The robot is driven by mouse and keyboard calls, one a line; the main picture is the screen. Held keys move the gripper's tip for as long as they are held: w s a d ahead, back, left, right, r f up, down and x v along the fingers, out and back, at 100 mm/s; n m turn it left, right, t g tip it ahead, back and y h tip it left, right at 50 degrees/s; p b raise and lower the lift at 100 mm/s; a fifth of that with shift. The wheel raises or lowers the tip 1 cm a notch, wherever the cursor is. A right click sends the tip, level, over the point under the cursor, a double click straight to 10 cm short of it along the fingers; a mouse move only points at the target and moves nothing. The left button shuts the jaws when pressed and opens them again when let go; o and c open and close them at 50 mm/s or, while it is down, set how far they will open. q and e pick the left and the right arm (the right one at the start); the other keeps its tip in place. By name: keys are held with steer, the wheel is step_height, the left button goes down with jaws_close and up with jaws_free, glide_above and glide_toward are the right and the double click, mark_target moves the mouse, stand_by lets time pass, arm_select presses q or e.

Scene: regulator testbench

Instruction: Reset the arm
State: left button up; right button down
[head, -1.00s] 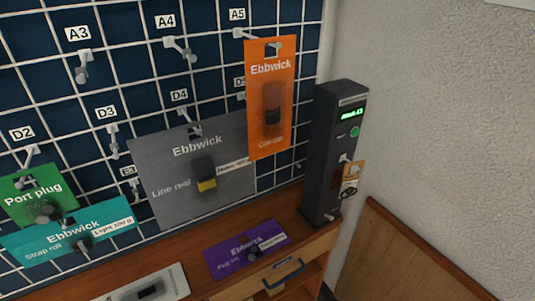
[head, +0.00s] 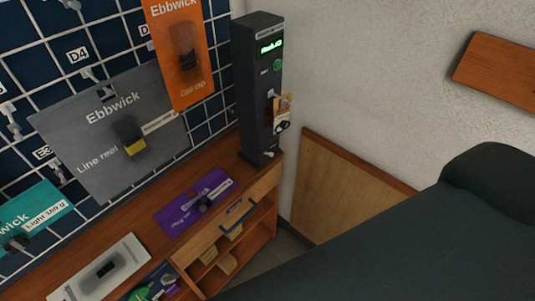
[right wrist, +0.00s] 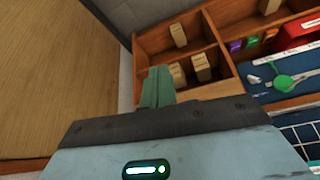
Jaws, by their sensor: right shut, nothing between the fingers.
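My right gripper (right wrist: 157,88) shows in the right wrist view with its pale green fingers together and nothing between them. It is in front of an open wooden compartment shelf (right wrist: 215,92) holding small tan blocks; I cannot tell the exact gap. In the head view a large dark rounded part of my own body, probably my right arm, fills the lower right. My right gripper is not visible there. My left arm and left gripper are in neither view.
A wooden bench (head: 135,228) carries a purple card (head: 193,203) and a dark post (head: 258,90) with a green display. Grey (head: 75,140) and orange (head: 184,50) cards hang on the grid wall. A wooden panel (head: 345,182) leans at the wall.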

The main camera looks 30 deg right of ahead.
steer(key=shift+w+a+f+t+y, duration=0.15)
steer(key=shift+w+a+f+t, duration=0.05)
steer(key=shift+f+t, duration=0.4)
steer(key=shift+w+a+f+t+y, duration=0.2)
steer(key=shift+w+f+t, duration=0.05)
steer(key=shift+f+t, duration=0.35)
steer(key=shift+w+a+f+t+y, duration=0.2)
steer(key=shift+f+t, duration=0.3)
steer(key=shift+t, duration=0.2)
